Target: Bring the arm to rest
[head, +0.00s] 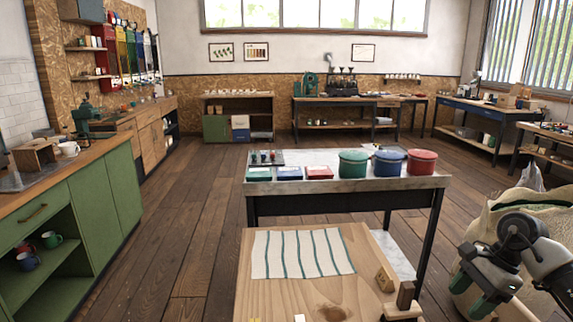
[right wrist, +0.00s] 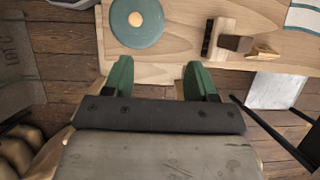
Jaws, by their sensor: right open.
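My right gripper (head: 478,290) hangs at the lower right of the head view, in front of a burlap sack. In the right wrist view its two green fingers (right wrist: 160,80) stand wide apart with nothing between them. They point toward the edge of a pale wooden table (right wrist: 170,50), which also shows in the head view (head: 262,290). My left gripper is in neither view.
A striped cloth (head: 300,253) lies on the wooden table. A teal disc with an orange centre (right wrist: 137,36) and a dark brush-like block (right wrist: 218,38) show in the wrist view. Lidded tins (head: 353,165) stand on the table behind. The sack (head: 500,215) is close to my right arm.

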